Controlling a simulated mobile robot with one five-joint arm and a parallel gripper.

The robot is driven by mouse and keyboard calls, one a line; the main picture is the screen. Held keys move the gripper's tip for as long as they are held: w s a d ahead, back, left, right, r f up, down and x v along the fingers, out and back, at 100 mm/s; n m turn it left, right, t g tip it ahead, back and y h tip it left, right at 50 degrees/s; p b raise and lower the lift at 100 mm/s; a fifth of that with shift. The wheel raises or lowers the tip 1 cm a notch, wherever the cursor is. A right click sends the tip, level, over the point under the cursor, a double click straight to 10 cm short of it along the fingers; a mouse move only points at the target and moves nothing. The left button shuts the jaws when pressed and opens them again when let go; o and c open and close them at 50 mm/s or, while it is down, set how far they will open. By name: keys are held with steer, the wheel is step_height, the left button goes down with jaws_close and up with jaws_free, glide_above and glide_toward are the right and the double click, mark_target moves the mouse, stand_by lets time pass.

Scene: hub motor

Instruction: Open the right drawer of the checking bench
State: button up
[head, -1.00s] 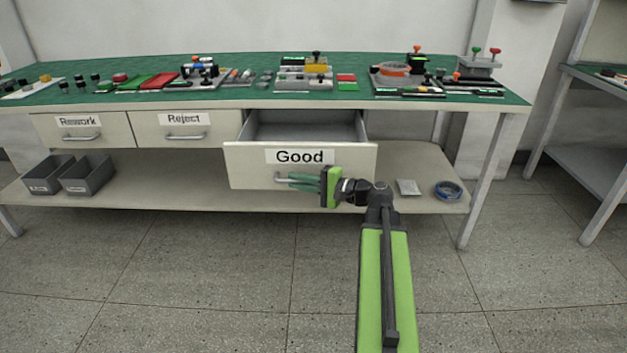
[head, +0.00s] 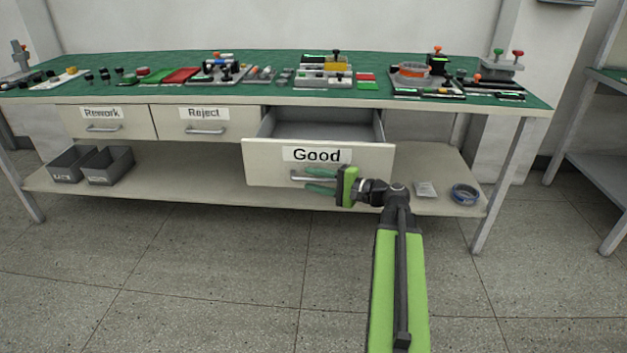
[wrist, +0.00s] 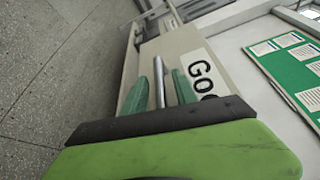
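The right drawer (head: 262,160), labelled "Good", is pulled partly out of the checking bench (head: 300,101); its grey inside (head: 320,130) shows and looks empty. Its bar handle (head: 298,178) is on the front below the label. My gripper (head: 320,181) is at this handle, with one green finger on either side of the bar. In the wrist view the silver handle (wrist: 159,80) runs between the two fingers (wrist: 159,92), with visible gaps, so the gripper is open around it. The handle's right part is hidden behind my gripper.
The "Rework" drawer (head: 80,124) and "Reject" drawer (head: 235,124) are closed on the left. The lower shelf (head: 220,178) holds grey bins (head: 108,166), a small pale packet (head: 426,190) and a blue ring (head: 465,194). Fixtures stand on the green top. The floor (head: 220,270) in front is clear.

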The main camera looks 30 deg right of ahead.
steer(key=p+v, duration=0.1)
steer(key=v, duration=1.6)
steer(key=shift+f, duration=0.1)
